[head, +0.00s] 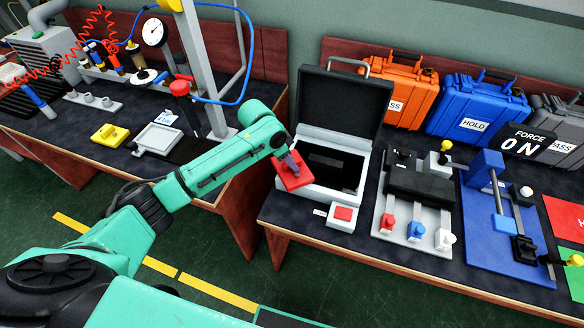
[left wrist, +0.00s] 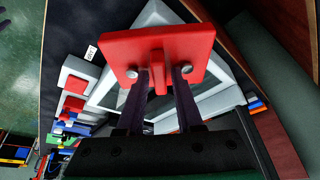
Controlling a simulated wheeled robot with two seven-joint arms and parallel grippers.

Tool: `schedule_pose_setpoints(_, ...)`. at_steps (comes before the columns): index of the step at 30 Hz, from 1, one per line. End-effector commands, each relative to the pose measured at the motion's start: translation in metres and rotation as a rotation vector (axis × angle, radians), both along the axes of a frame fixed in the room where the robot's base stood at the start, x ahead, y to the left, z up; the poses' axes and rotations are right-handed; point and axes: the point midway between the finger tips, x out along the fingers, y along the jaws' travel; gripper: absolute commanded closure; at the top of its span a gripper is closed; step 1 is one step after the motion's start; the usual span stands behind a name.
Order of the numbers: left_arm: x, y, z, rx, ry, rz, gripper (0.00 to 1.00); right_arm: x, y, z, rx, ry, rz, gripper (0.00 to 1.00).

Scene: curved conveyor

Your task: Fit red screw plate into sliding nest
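The red screw plate (head: 292,174) is a flat square with an upright tab; it also shows in the left wrist view (left wrist: 185,46) with two pale screw heads. My left gripper (head: 287,156) is shut on the tab, one finger on each side, also in the left wrist view (left wrist: 160,85). The plate hangs over the front left part of a grey box (head: 327,190) with a raised black lid (head: 342,99). No part is clearly labelled as the sliding nest; a pale square tray (head: 158,138) with a raised rim lies on the left bench. My right gripper is not in view.
A white block with a red button (head: 343,214) stands before the box. A grey fixture with coloured knobs (head: 412,205) and a blue fixture (head: 500,225) stand to its right. A yellow block (head: 109,134) lies on the left bench. A gap separates the benches.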

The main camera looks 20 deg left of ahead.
Motion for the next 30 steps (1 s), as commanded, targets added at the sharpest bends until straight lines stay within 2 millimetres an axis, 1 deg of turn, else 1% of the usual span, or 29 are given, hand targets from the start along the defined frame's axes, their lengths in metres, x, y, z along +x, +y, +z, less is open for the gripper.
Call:
schedule_pose_setpoints(1, -0.0001, 0.0002, 0.0, 0.0, 0.0, 0.0, 0.69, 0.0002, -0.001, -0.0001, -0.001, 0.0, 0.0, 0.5)
schedule_pose_setpoints(2, -0.0001, 0.0002, 0.0, 0.0, 0.0, 0.0, 0.8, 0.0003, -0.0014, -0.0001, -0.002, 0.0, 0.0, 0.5)
schedule_pose_setpoints(3, -0.0001, 0.0003, 0.0001, 0.0, 0.0, 0.0, 0.96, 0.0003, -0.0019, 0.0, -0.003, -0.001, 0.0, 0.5)
schedule_pose_setpoints(4, -0.0001, 0.0003, 0.0002, 0.0, 0.0, 0.0, 1.0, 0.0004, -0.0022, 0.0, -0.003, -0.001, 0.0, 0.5)
schedule_pose_setpoints(30, 0.0001, 0.0005, 0.0008, 0.0, 0.0, 0.001, 1.0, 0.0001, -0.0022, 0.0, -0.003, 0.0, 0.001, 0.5)
